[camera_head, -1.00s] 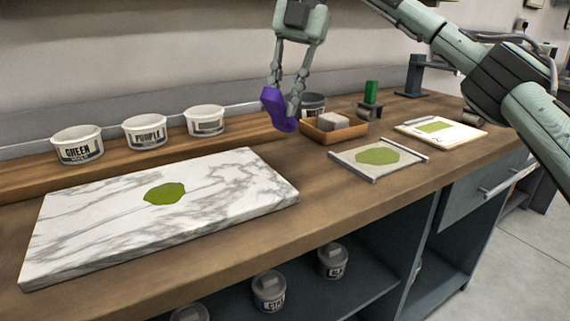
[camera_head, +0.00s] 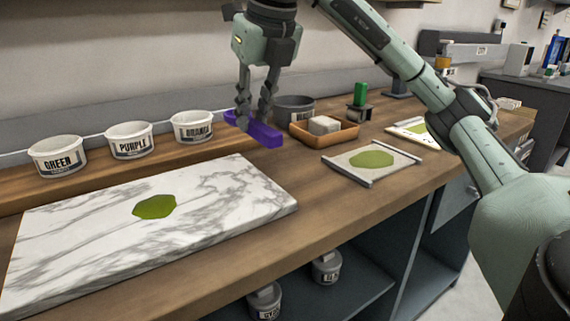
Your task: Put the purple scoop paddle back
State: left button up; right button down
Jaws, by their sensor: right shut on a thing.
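The purple scoop paddle (camera_head: 262,134) is held in my right gripper (camera_head: 254,118), above the back of the wooden counter. My right gripper is shut on it and points down, just left of a dark grey round container (camera_head: 294,108). The tub labelled PURPLE (camera_head: 130,140) stands on the raised shelf to the left, between the GREEN tub (camera_head: 57,156) and the ORANGE tub (camera_head: 193,126). The paddle is apart from these tubs, to the right of them. My left gripper is not in view.
A marble slab (camera_head: 235,190) with a green ink patch (camera_head: 154,206) lies in front of the tubs. A brown tray (camera_head: 340,135) with a pale block stands right of the paddle. A framed panel (camera_head: 347,162) with green ink lies nearer. Lidded tubs stand on the shelf below.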

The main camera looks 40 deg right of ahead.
jog(key=d+f, duration=0.1)
jog(key=d, duration=0.1)
jog(key=d+f+b, duration=0.1)
jog(key=d+f, duration=0.1)
jog(key=s+d+f+b, duration=0.1)
jog(key=d, duration=0.2)
jog(key=shift+f, duration=0.35)
jog(key=d, duration=0.1)
jog(key=d+f, duration=0.1)
jog(key=d+f+b, duration=0.1)
jog(key=shift+s+d, duration=0.35)
jog(key=shift+d, duration=0.05)
jog(key=shift+d+f, duration=0.1)
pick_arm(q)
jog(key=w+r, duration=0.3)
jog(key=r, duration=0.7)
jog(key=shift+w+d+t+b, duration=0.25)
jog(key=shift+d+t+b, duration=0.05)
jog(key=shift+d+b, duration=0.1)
pick_arm(e)
jog(key=shift+f, duration=1.85)
jog(key=shift+f, duration=0.1)
jog(key=c, duration=1.7)
grip_release()
jog(key=o, duration=0.3)
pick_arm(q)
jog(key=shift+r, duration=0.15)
